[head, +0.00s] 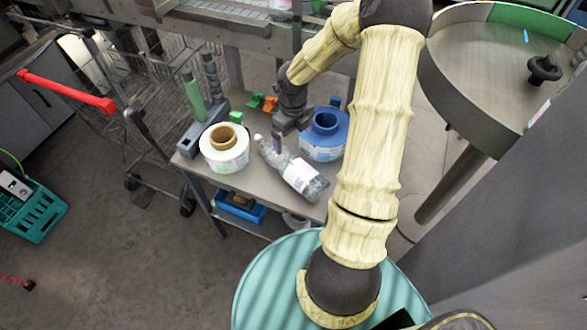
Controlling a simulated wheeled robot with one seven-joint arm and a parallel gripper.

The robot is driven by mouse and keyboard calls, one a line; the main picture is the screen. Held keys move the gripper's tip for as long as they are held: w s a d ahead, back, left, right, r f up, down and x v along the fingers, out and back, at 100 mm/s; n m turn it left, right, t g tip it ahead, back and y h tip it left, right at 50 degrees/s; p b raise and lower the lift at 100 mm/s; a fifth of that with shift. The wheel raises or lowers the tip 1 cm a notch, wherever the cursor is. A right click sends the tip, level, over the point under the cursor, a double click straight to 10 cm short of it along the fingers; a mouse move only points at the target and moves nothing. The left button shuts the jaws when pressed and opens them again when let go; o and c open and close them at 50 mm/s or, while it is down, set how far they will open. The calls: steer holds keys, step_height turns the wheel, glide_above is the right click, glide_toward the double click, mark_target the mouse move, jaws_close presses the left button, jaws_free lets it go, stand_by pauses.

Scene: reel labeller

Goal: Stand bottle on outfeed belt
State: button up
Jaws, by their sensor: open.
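A clear bottle with a white label (300,174) lies on its side on the small grey table (257,187). Its neck points to the upper left and its base to the lower right. My gripper (279,143) is open beside the bottle's upper part, over the table. The fingertips are small and partly hidden, so I cannot tell whether they touch the bottle. A machine frame with a rail (231,32) runs along the top of the view. I cannot tell which part of it is the outfeed belt.
Green and orange pieces (263,103) lie behind. A round steel turntable (480,70) is at the right, and a wire cart with a red handle (68,92) at the left.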

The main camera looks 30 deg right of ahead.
mark_target(293, 160)
step_height(293, 160, down, 12)
steer(key=shift+r, duration=0.1)
stand_by(0.5)
steer(key=f, duration=0.4)
steer(key=shift+s+a+f+p, duration=0.2)
steer(key=shift+a+p, duration=0.1)
steer(key=shift+d+f, duration=0.2)
steer(key=shift+f, duration=0.25)
steer(key=shift+s+a, duration=0.1)
steer(key=shift+s, duration=0.05)
steer(key=shift+a, duration=0.1)
